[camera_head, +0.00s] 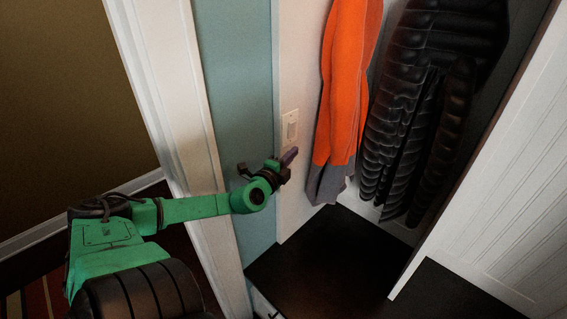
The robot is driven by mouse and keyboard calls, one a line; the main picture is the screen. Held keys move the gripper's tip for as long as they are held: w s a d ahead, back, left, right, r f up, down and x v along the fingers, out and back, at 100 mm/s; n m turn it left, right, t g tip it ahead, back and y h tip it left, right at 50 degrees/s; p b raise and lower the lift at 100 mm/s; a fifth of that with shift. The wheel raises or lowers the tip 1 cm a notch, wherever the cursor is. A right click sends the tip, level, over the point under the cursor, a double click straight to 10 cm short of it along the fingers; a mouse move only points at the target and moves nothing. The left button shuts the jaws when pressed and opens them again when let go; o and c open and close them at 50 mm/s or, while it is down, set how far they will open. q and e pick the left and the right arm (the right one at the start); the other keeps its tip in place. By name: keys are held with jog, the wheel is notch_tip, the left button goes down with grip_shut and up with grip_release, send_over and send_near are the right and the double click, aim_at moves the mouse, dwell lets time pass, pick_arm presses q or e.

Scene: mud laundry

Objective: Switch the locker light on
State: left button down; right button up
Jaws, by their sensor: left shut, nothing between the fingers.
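The locker light switch (290,127) is a small cream plate with a rocker, on the white side panel of the locker in the middle of the head view. Which way its rocker is tipped is too small to tell. My left gripper (290,156) is at the end of the green arm coming in from the left. Its fingers are shut and empty, and they point toward the panel just below the switch. In the picture the fingertips appear close under the plate; I cannot tell whether they touch the panel. My right gripper is not in view.
An orange and grey jacket (347,80) and a black puffer coat (424,100) hang in the locker right of the switch. A dark bench top (330,262) lies below. A white beaded panel (510,180) stands at the right. White door trim (170,90) is at the left.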

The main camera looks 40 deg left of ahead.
pick_arm(q)
jog(key=v, duration=0.5)
jog(key=shift+s+d, duration=0.25)
jog(key=shift+d, duration=0.05)
jog(key=shift+s+d+r, duration=0.1)
jog(key=shift+r, duration=0.05)
